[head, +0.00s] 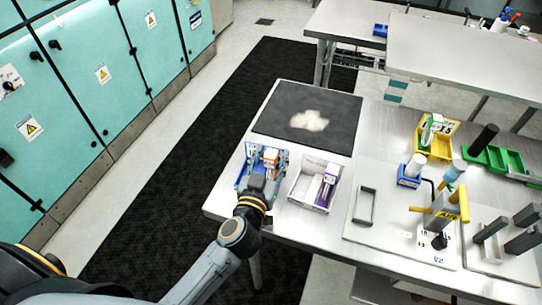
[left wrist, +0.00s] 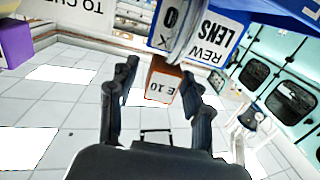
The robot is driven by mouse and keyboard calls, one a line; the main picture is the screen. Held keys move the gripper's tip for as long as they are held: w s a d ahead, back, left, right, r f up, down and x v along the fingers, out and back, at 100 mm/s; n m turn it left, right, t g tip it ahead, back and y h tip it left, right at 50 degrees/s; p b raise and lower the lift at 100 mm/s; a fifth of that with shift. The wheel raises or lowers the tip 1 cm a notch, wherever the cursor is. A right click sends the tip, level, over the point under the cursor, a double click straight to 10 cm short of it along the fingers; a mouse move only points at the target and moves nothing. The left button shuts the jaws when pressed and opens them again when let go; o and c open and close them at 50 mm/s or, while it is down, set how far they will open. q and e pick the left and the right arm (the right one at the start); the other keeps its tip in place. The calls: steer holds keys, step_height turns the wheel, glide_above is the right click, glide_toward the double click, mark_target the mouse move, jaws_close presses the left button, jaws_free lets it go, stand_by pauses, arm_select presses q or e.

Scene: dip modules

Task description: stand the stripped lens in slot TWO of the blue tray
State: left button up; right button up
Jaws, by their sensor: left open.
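The blue tray (head: 242,178) sits near the table's front left corner in the head view, with pale upright modules in it. My left gripper (head: 268,172) is at the tray's front edge, open. In the left wrist view its fingers (left wrist: 163,95) are apart, with an orange-brown block (left wrist: 162,82) marked "E 10" between them. I cannot tell whether they touch it. I cannot pick out the stripped lens or slot TWO for certain. My right gripper is not in view.
A white tray (head: 299,190) with a purple-sided module (head: 329,182) stands just right of the blue tray. A black mat (head: 335,110) with a pale cloth (head: 309,121) lies behind. A yellow tray (head: 440,151), green bins (head: 497,160) and an air stand (head: 442,208) are further right.

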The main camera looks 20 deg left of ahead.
arm_select(q)
steer(key=s+b, duration=0.1)
steer(key=s, duration=1.1)
steer(key=shift+d+r+b, duration=0.15)
steer(key=shift+r+b, duration=0.2)
steer(key=shift+r, duration=0.05)
